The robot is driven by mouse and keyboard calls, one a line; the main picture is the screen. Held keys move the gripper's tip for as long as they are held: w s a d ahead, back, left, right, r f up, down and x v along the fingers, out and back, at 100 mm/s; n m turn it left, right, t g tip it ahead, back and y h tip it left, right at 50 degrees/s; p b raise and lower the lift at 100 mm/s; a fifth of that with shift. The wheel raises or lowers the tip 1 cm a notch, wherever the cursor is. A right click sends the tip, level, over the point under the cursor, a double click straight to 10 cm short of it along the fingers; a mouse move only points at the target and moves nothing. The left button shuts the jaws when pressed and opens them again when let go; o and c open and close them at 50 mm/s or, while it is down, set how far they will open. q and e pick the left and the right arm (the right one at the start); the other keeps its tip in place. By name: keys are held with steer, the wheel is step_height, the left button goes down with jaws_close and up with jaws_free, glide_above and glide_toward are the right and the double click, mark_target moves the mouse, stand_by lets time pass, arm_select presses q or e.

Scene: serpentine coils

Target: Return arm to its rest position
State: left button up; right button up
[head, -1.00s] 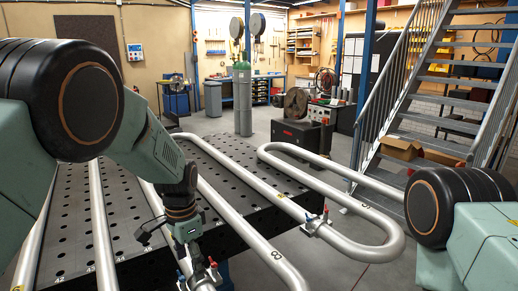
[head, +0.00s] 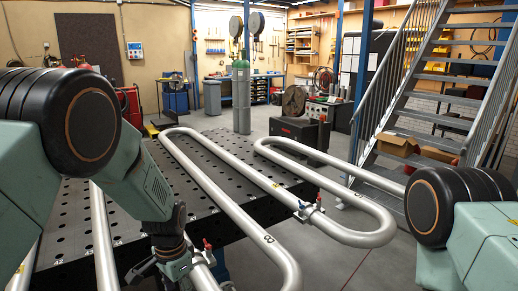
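My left arm comes in from the left, and its gripper (head: 165,268) is low in the picture, over the near part of the serpentine steel coil (head: 225,208). One dark finger juts out to the left; the other finger is hidden or cut off by the lower edge, so I cannot tell its opening. A small clamp with a red handle (head: 207,246) shows just right of the gripper, close to it. Only the shoulder part of my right arm shows at the right edge; its gripper is not in view.
The coil lies on a dark perforated table (head: 212,152), with its right loop reaching past the table edge. A metal staircase (head: 445,85) rises at right; a gas cylinder (head: 241,97) stands behind the table.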

arm_select(q)
steer(key=s+a+f+n+b, duration=0.2)
steer(key=s+f+b, duration=0.4)
steer(key=f, duration=0.7)
steer(key=s+f+n+b, duration=0.2)
steer(key=s+f, duration=0.4)
steer(key=s, duration=0.3)
steer(key=s+a+f+n+b, duration=0.1)
steer(key=s+f+n+b, duration=0.1)
steer(key=s+f+b, duration=0.3)
steer(key=s+a+f+n+b, duration=0.1)
steer(key=s+f+b, duration=0.3)
steer(key=s, duration=1)
step_height(320, 180, down, 3)
steer(key=shift+r+n, duration=0.2)
steer(key=shift+n, duration=0.5)
steer(key=shift+s, duration=0.1)
steer(key=shift+c, duration=0.3)
